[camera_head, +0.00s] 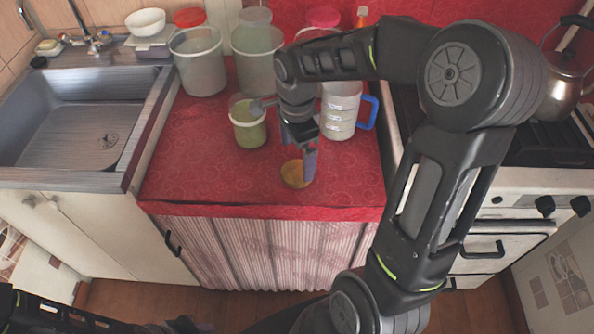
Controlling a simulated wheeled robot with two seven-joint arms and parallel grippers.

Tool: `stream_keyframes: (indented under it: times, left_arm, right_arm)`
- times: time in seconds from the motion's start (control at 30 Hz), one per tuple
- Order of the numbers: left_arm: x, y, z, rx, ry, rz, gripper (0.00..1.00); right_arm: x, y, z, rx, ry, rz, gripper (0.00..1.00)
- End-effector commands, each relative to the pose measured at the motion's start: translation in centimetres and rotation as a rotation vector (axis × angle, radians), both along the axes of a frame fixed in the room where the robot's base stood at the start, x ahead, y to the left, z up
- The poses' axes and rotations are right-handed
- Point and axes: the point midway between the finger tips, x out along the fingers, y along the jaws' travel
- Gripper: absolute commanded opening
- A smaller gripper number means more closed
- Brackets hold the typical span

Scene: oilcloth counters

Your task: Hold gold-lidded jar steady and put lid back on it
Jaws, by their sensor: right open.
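The jar (249,134) is a small clear container with yellow-green contents, upright on the red counter. No lid shows on its rim, though a grey finger partly covers its upper right side. The gold lid (291,176) lies on the counter near the front, right of the jar and nearer to me. My right gripper (286,135) is open, its fingers spread wide. One finger reaches to the jar's rim, and the other points down over the right side of the lid. I cannot tell whether either touches. My left gripper is out of view; only dark arm links show at the bottom left.
Tall clear containers (199,67) stand behind the jar. A measuring jug (340,115) with a blue handle stands to the right. A sink (75,135) is at left, and a stove with a kettle (563,95) at right. The counter's front left is clear.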

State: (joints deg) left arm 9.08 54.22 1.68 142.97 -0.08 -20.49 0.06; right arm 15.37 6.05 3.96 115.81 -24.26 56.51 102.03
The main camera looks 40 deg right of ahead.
Motion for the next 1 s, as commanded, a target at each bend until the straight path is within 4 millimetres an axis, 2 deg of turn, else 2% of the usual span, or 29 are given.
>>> stream_keyframes:
  times: [0.23,0.5,0.6,1.0]
  left_arm:
    - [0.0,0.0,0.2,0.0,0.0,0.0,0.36]
    - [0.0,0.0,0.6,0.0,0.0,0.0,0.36]
    - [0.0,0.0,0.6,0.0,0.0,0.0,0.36]
    - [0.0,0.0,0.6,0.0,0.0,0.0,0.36]
  right_arm:
    - [-0.1,0.0,-0.8,0.0,0.002,0.0,0.97]
    - [-0.2,-0.1,-4.5,0.001,0.004,0.0,0.97]
    - [-0.2,0.0,-5.1,0.0,0.001,-0.001,0.97]
    - [-0.1,-0.1,-5.2,0.0,-0.001,0.0,0.97]
